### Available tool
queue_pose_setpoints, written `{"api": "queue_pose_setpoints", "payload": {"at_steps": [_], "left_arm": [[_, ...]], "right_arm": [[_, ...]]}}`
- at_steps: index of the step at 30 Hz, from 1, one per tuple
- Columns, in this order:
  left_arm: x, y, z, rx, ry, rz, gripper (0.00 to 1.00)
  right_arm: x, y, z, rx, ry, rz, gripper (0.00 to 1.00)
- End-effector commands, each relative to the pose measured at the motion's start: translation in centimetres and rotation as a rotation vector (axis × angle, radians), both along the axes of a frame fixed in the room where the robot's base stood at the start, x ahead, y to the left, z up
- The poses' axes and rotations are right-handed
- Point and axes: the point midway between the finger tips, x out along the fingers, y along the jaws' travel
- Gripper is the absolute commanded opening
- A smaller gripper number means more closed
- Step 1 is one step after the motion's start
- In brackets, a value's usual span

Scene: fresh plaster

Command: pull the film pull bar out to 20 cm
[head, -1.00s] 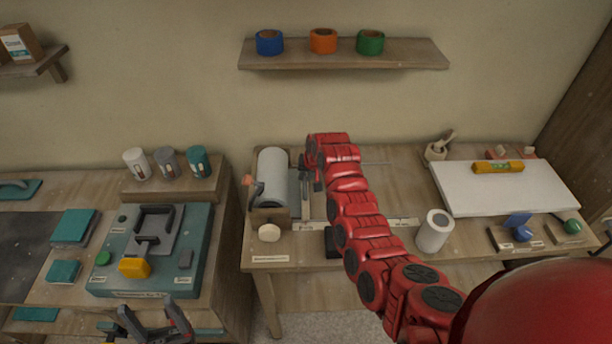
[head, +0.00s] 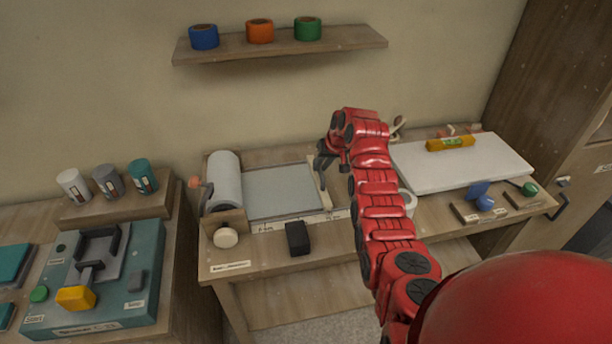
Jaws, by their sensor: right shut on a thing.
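The film roll (head: 224,178) is a pale cylinder in a wooden stand on the middle table. A grey-white sheet of film (head: 280,191) stretches flat from it to the right. The film pull bar (head: 326,199) is a thin pale bar across the sheet's right end. My right gripper (head: 323,172) is shut on the bar near its far part; the red wrist above hides some of the grip. A marked strip (head: 290,223) runs along the front of the film, its marks too small to read surely. My left gripper is out of view.
A black block (head: 297,239) and a round cream knob (head: 225,237) are at the front. A white roll (head: 408,200) stands partly behind my right arm. A white board (head: 462,166) with a yellow level (head: 450,143) lies right. A teal machine (head: 95,280) is left.

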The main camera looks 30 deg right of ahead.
Motion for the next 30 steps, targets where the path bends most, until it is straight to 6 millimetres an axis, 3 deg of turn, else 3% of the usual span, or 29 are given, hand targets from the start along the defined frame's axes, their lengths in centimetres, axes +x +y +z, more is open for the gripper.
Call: {"api": "queue_pose_setpoints", "payload": {"at_steps": [14,15,20,30], "left_arm": [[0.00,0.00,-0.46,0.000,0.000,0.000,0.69],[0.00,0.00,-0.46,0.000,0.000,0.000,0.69],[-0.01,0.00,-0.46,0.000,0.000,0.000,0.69],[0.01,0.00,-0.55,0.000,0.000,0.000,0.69]], "right_arm": [[-0.03,-0.92,0.04,0.001,0.001,0.001,0.00],[-0.03,-0.92,0.04,0.001,0.001,0.001,0.23],[-0.02,-0.91,0.03,0.001,0.001,0.001,0.50],[-0.07,-0.93,0.14,0.001,0.000,-0.001,0.50]]}}
